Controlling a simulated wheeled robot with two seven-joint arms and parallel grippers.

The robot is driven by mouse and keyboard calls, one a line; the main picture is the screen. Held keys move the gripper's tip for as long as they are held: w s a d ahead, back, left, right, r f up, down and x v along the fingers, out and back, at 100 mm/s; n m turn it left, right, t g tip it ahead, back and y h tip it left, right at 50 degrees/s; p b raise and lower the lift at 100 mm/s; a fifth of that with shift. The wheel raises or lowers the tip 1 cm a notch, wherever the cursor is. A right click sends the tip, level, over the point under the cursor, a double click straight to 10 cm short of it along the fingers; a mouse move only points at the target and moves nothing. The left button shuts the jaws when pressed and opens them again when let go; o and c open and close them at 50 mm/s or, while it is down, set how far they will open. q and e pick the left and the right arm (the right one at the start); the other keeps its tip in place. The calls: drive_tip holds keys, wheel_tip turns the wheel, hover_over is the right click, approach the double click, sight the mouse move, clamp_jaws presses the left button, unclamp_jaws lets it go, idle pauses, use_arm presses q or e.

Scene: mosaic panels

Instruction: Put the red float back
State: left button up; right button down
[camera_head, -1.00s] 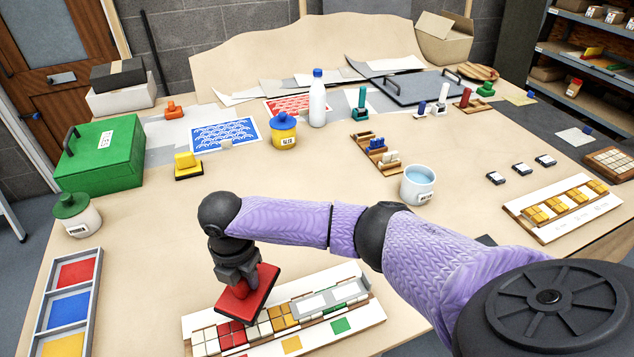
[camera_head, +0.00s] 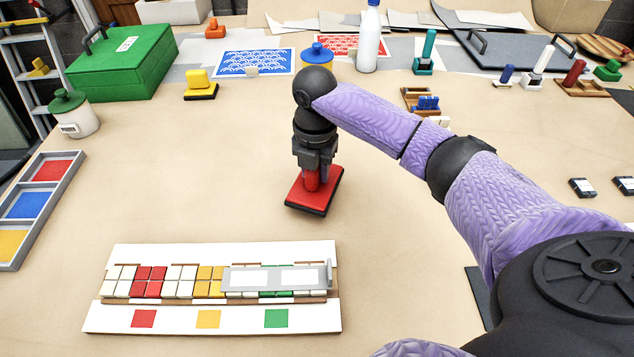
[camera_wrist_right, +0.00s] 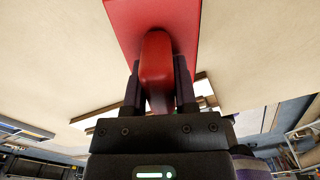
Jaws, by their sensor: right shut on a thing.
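The red float (camera_head: 316,192) is a flat red block with a dark underside and a red handle. My right gripper (camera_head: 313,172) is shut on its handle, in the middle of the table. In the right wrist view the two dark fingers (camera_wrist_right: 160,88) clasp the handle on both sides, and the red plate of the float (camera_wrist_right: 152,18) shows beyond them. I cannot tell whether its underside touches the table. A yellow float (camera_head: 200,85) and an orange-red float (camera_head: 215,29) stand at the back left. My left gripper is not in view.
The mosaic panel (camera_head: 210,318) with red, white, yellow and green tiles lies at the front. A tray with red, blue and yellow compartments (camera_head: 52,158) is at the left. A green box (camera_head: 122,62) and a lidded jar (camera_head: 73,114) stand back left. Table between is clear.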

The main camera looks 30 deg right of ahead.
sight(316, 182)
wheel_tip(316, 182, down, 4)
drive_tip(key=shift+r+b, duration=0.15)
drive_tip(key=shift+b, duration=0.3)
drive_tip(key=shift+r, duration=0.15)
drive_tip(key=shift+c, duration=2)
unclamp_jaws()
wheel_tip(316, 182, up, 11)
drive_tip(key=p, duration=0.4)
drive_tip(key=shift+r, duration=0.55)
